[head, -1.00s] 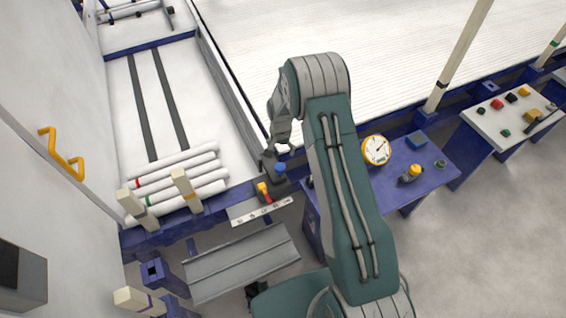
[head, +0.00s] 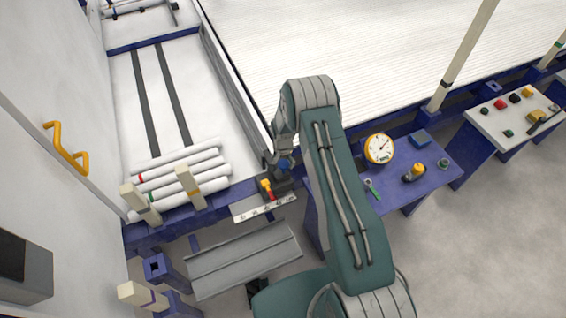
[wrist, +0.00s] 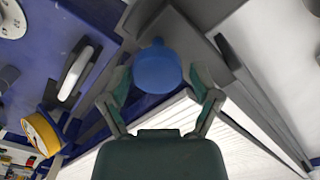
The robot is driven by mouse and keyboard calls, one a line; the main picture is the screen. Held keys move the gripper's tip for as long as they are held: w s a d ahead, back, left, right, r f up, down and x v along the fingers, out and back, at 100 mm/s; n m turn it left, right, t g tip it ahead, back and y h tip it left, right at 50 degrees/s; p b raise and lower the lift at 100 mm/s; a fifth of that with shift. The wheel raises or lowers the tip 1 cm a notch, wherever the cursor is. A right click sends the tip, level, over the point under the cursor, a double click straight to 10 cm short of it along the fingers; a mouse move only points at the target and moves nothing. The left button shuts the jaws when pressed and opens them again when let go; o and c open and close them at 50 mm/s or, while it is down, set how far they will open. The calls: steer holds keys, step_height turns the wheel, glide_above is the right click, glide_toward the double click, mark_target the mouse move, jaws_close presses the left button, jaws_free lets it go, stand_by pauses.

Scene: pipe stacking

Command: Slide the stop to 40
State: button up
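The stop (head: 278,186) is a dark block on a rail, with a blue knob on top and a red and yellow pointer. A white numbered scale (head: 262,208) runs along its front; its figures are too small to read surely. My gripper (head: 284,157) is low over the knob and partly covers it in the head view. In the wrist view the round blue knob (wrist: 158,68) lies between the two fingertips of my gripper (wrist: 159,82). The fingers are spread, with a small gap seen on each side of the knob.
White pipes (head: 185,175) lie behind two posts at left. A grey sloped tray (head: 243,262) is below the scale. A blue table (head: 432,172) with a yellow dial gauge (head: 380,149) stands right of my arm. A yellow handle (head: 66,148) is on the left wall.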

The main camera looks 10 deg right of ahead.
steer(key=shift+d, duration=0.1)
jaws_close()
steer(key=shift+s+a, duration=0.25)
steer(key=shift+a, duration=1.05)
steer(key=shift+s+a, duration=0.2)
steer(key=shift+a, duration=1.1)
steer(key=o, duration=0.7)
jaws_free()
steer(key=shift+d, duration=0.2)
step_height(320, 180, up, 12)
steer(key=shift+f, duration=0.1)
